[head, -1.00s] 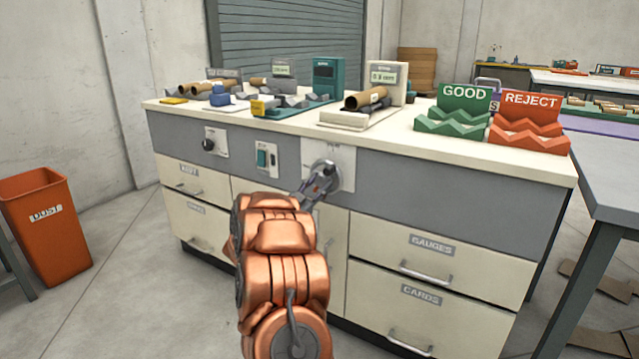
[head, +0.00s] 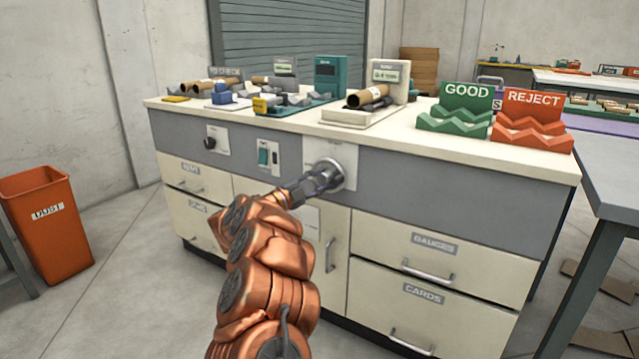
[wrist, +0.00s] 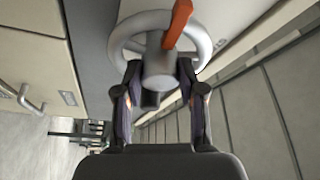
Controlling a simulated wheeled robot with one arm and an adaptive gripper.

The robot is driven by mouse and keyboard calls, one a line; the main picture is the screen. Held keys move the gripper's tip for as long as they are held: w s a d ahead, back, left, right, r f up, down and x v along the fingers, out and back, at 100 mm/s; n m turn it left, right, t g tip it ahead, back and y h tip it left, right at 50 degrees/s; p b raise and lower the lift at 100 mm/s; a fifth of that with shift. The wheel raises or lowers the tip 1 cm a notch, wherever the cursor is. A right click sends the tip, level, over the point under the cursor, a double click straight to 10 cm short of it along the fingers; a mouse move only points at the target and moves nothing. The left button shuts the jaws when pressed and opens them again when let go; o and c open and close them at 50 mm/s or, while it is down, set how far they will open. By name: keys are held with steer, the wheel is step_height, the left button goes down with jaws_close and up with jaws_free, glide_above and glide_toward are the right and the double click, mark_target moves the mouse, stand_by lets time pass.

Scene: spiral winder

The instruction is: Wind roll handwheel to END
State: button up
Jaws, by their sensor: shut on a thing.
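The grey round handwheel (head: 334,171) sits on a pale plate (head: 346,153) on the front of the bench cabinet, mostly behind my gripper in the head view. In the wrist view its ring (wrist: 121,44) fills the top middle, with an orange bar (wrist: 177,22) crossing the rim. My gripper (wrist: 159,78) is shut on the handwheel, one finger on each side of its grey hub. In the head view my gripper (head: 318,181) reaches the wheel from the lower left. Any END mark is hidden or too small to read.
A green switch (head: 262,156) and a black knob (head: 209,143) are left of the wheel. Drawers with protruding handles (head: 428,272) lie below right. Cardboard tubes and gauges stand on the benchtop (head: 420,150), with green GOOD (head: 467,97) and red REJECT (head: 531,107) racks.

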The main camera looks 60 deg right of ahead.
steer(key=shift+s+d+r+m, duration=0.1)
steer(key=shift+s+r+m, duration=0.05)
steer(key=shift+m, duration=0.45)
steer(key=o, duration=1.1)
steer(key=shift+o, duration=0.2)
steer(key=shift+w+a, duration=0.25)
steer(key=shift+a, duration=0.15)
steer(key=v, duration=1.1)
steer(key=shift+a, duration=0.15)
